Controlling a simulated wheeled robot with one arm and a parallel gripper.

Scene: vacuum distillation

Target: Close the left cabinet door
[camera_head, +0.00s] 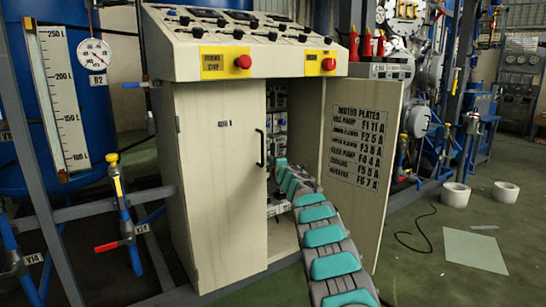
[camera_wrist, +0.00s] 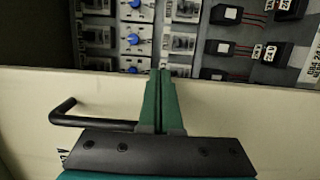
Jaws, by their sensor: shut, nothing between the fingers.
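The left cabinet door (camera_head: 222,190) is a cream panel with a black bar handle (camera_head: 261,148) near its right edge. It covers the left part of the cabinet front; whether it sits fully flush, I cannot tell. In the wrist view the same handle (camera_wrist: 75,116) shows left of my gripper (camera_wrist: 160,75), with a pale door panel (camera_wrist: 225,105) behind the fingers. The green fingers are together and empty, with their tips near the panel's upper edge. My gripper is not clearly visible in the head view, where my arm reaches to the cabinet opening beside the door's handle edge.
The right cabinet door (camera_head: 362,155), with a printed list, stands open. Breakers with blue knobs (camera_wrist: 134,39) show inside the cabinet. A sloped control panel (camera_head: 240,50) sits on top. Blue valve pipes (camera_head: 128,225) stand at left. White rolls (camera_head: 455,194) lie on the floor at right.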

